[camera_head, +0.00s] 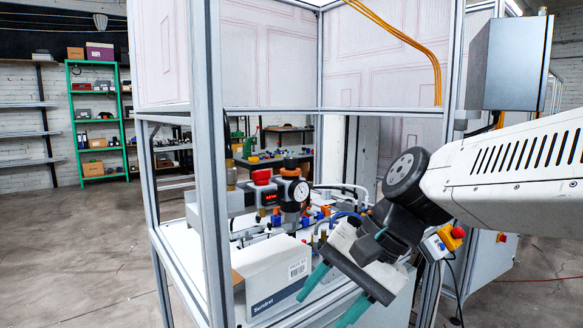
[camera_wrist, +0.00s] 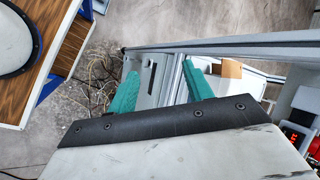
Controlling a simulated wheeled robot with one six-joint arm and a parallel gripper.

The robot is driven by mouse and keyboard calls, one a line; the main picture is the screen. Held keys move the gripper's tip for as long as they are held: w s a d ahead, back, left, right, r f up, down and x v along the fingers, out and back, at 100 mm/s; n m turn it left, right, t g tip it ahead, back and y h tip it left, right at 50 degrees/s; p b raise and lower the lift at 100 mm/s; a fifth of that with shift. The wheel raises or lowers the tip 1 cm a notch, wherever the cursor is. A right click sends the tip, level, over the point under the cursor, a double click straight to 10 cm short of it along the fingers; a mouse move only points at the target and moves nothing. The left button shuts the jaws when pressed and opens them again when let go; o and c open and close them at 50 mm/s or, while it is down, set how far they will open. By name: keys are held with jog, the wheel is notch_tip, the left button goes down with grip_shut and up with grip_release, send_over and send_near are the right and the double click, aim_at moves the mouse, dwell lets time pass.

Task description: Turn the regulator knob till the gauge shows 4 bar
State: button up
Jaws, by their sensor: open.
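The pressure gauge (camera_head: 300,190) is a small round white dial in a dark housing, inside the framed cell. Its reading is too small to make out. My gripper (camera_head: 321,311) is in front of the cell, low and to the right of the regulator, pointing down-left. Its two teal fingers are apart with nothing between them, also in the wrist view (camera_wrist: 160,70). The gripper is well clear of the knob. The wrist view does not clearly show the gauge or knob.
A red-topped unit with a red display (camera_head: 267,190) stands left of the gauge. A white carton (camera_head: 272,280) lies in front of it. An aluminium post (camera_head: 209,160) rises left of the regulator. A grey box (camera_head: 508,65) hangs upper right. Floor at left is clear.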

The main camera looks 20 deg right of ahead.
jog(key=w+r+m+t+y, duration=0.3)
jog(key=w+r+m, duration=0.2)
jog(key=w+m, duration=0.3)
jog(key=m+t+y, duration=0.1)
jog(key=m+t, duration=0.8)
jog(key=m, duration=0.3)
send_near(296, 162)
jog(key=x, duration=0.4)
jog(key=shift+w+d+f, duration=0.1)
jog(key=shift+f, duration=0.1)
jog(key=x, duration=0.7)
jog(key=shift+w+a+r, duration=0.1)
jog(key=shift+w+a, duration=0.1)
jog(key=shift+w, duration=0.05)
jog(key=c, duration=1)
jog(key=shift+o, duration=0.3)
jog(key=shift+m, duration=0.4)
